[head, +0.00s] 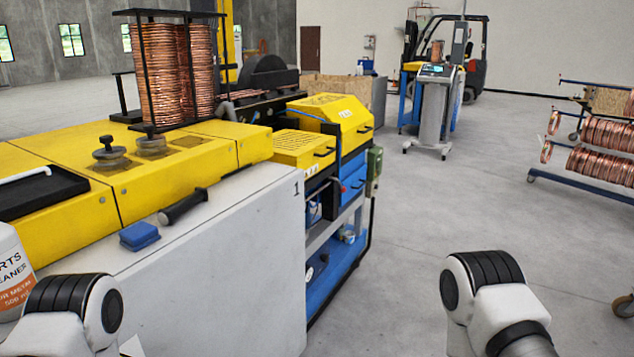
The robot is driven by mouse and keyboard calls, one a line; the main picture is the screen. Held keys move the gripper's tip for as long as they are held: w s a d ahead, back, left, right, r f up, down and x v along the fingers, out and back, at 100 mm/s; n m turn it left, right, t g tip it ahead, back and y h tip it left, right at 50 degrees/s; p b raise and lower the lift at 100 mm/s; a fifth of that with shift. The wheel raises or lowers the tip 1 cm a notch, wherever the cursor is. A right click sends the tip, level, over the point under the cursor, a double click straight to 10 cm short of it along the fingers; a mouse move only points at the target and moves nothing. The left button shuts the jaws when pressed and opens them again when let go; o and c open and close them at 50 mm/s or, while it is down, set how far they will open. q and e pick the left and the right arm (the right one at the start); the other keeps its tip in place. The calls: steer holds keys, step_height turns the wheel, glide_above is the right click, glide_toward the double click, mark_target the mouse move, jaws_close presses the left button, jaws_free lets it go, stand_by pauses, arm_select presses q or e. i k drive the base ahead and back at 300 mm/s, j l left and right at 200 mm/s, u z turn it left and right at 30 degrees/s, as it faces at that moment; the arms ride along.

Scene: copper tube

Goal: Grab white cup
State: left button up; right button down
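I cannot make out a white cup for certain in the head view. A small white and blue item (348,236) sits on the shelf of the blue cart, too small to identify. Only links of my two arms show, at the bottom left and bottom right. Both grippers are out of the frame.
A yellow-topped machine with a white front panel (240,265) fills the left, with a blue block (139,236) and a black handle (183,206) on it. A blue cart (335,275) stands beside it. Copper coils (600,165) hang on a rack at right. Open floor lies between.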

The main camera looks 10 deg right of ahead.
mark_target(347, 234)
steer(key=i+l+z, duration=0.6)
steer(key=i, duration=0.35)
steer(key=i+l+z, duration=0.3)
steer(key=i, duration=0.2)
steer(key=i+j+z, duration=0.1)
steer(key=i+z, duration=0.2)
steer(key=i, duration=0.2)
steer(key=i+l+u, duration=0.2)
steer(key=i, duration=0.4)
steer(key=i+u, duration=0.25)
steer(key=i, duration=0.3)
steer(key=i+l+u, duration=0.2)
steer(key=i, duration=0.35)
steer(key=i+l+u, duration=0.25)
steer(key=i+l, duration=0.25)
steer(key=i+l+u, duration=1.05)
steer(key=l, duration=0.35)
steer(key=k+j, duration=0.05)
